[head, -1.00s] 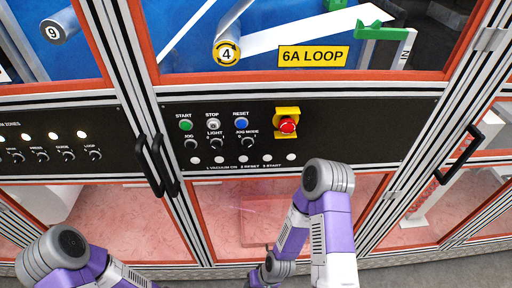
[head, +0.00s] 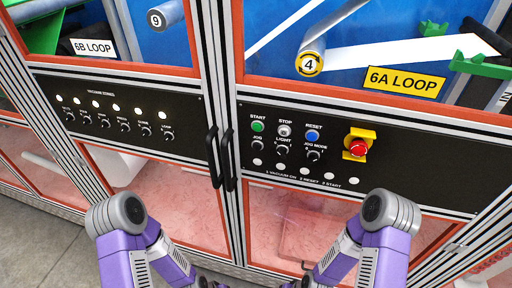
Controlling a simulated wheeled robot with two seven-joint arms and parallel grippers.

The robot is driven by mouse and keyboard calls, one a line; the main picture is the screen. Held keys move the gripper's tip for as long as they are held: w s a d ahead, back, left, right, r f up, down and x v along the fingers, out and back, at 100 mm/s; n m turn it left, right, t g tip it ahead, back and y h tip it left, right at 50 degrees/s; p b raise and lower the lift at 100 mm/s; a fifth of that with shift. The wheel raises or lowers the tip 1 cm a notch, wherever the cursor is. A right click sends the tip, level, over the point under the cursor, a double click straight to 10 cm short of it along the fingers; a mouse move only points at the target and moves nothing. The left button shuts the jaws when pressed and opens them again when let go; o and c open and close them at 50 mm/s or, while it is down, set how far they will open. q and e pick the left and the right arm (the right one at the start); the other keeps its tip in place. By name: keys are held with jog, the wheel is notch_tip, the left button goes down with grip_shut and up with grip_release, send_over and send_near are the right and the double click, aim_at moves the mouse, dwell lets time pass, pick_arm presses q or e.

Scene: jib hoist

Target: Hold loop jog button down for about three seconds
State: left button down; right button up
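The control panel (head: 410,182) under the 6A LOOP window carries a green START button (head: 257,127), a pale STOP button (head: 285,131) and a blue RESET button (head: 312,136). Below them are black knobs labelled JOG (head: 257,147), LIGHT (head: 283,150) and JOG MODE (head: 313,156). To their right is a red emergency stop (head: 357,147) on a yellow plate. No knob on this panel is touched. My two arms come up from the bottom edge, below the panels. Neither gripper shows.
A vacuum-zone panel (head: 140,111) with several lit white lamps and black knobs is at left. Two black door handles (head: 212,157) stick out between the panels. Signs read 6B LOOP (head: 92,47) and 6A LOOP (head: 404,82). Grey floor (head: 40,250) shows at lower left.

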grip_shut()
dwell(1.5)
